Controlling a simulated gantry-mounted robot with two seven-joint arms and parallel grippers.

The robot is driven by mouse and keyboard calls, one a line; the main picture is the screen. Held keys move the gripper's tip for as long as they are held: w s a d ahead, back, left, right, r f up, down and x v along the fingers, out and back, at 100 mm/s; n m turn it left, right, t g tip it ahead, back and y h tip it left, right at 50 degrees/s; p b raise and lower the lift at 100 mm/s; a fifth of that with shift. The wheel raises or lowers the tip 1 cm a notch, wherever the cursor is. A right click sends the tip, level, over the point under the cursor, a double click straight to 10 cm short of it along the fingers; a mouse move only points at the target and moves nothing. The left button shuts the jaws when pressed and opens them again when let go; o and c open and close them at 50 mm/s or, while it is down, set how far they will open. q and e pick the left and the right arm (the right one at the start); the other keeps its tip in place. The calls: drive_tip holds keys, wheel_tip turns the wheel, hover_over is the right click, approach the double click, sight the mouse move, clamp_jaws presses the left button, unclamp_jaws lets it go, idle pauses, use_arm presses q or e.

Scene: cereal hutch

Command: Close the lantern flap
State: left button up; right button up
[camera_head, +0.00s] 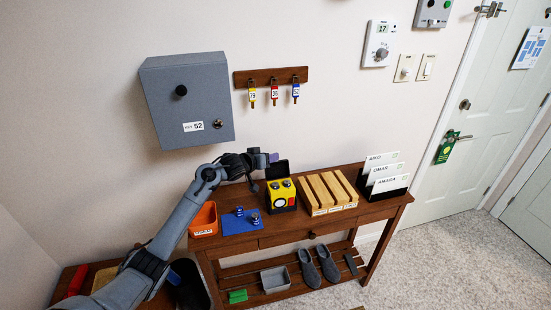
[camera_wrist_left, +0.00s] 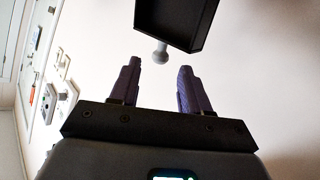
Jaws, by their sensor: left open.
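The lantern (camera_head: 281,197) is a yellow box on the wooden table, with a red mark and a round pale spot on its front. Its black flap (camera_head: 278,170) stands raised at the back, so the top is open and two round battery-like ends show inside. My left gripper (camera_head: 268,159) is just above and to the left of the flap, its purple fingers apart and empty. In the left wrist view, the open fingers (camera_wrist_left: 158,88) point at a black hollow panel with a grey knob (camera_wrist_left: 160,52), probably the flap. Contact is not visible. My right gripper is not in view.
A grey cabinet (camera_head: 188,100) and key rack (camera_head: 270,77) hang above.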

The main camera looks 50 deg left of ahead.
sight(277, 166)
use_arm(q)
drive_tip(key=shift+b+x, duration=0.55)
drive_tip(key=shift+x, duration=2.2)
drive_tip(key=shift+f, duration=0.1)
clamp_jaws()
